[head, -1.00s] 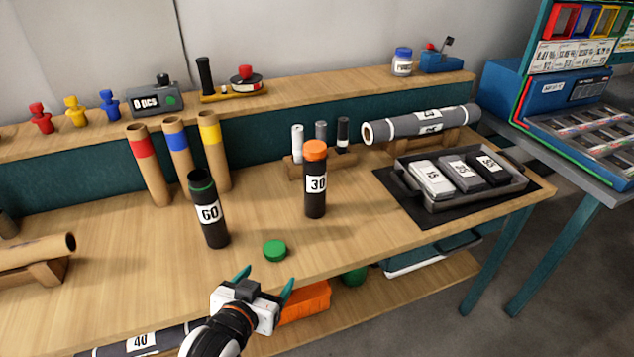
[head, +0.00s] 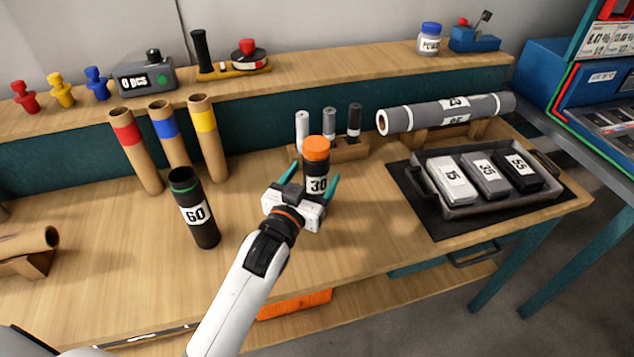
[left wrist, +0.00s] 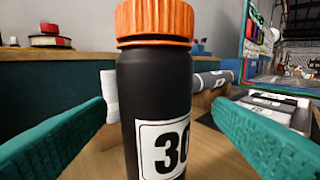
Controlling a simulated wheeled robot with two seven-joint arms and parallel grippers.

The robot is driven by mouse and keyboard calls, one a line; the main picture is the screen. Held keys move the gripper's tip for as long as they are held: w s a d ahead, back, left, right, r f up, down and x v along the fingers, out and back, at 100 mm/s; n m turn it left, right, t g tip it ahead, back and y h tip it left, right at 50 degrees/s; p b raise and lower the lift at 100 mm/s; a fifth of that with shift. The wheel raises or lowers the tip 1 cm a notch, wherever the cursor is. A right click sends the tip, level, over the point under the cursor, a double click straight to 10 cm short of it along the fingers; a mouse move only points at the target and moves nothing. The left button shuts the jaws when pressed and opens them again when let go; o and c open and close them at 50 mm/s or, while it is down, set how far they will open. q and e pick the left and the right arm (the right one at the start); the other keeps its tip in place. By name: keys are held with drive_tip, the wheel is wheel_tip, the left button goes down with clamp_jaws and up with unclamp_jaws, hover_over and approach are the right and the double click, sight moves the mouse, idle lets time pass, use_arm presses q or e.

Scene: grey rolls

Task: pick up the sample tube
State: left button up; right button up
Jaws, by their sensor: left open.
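A black tube marked 30 (head: 317,184) with an orange cap (head: 316,147) stands upright on the bench. My left gripper (head: 314,173) is open, with one teal finger on each side of this tube. In the left wrist view the tube (left wrist: 157,105) fills the middle, between the two fingers (left wrist: 160,112), with a gap visible on both sides. A second black tube marked 60 (head: 196,215), with a green rim and an open top, stands upright to the left. My right gripper is not in view.
A small wooden rack (head: 345,151) with slim tubes stands just behind the 30 tube. A tray (head: 470,207) with labelled packs lies to the right on a black mat. Three cardboard tubes (head: 213,150) stand at the back left. The bench is bare between them and the rack.

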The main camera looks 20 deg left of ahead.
use_arm(q)
drive_tip(key=shift+w+r, duration=0.1)
drive_tip(key=shift+w, duration=0.8)
drive_tip(key=w, duration=0.2)
drive_tip(key=shift+w+p, duration=0.3)
drive_tip(key=shift+p, duration=0.05)
drive_tip(key=shift+w+f, duration=0.2)
drive_tip(key=shift+w, duration=0.15)
drive_tip(key=c, duration=1.1)
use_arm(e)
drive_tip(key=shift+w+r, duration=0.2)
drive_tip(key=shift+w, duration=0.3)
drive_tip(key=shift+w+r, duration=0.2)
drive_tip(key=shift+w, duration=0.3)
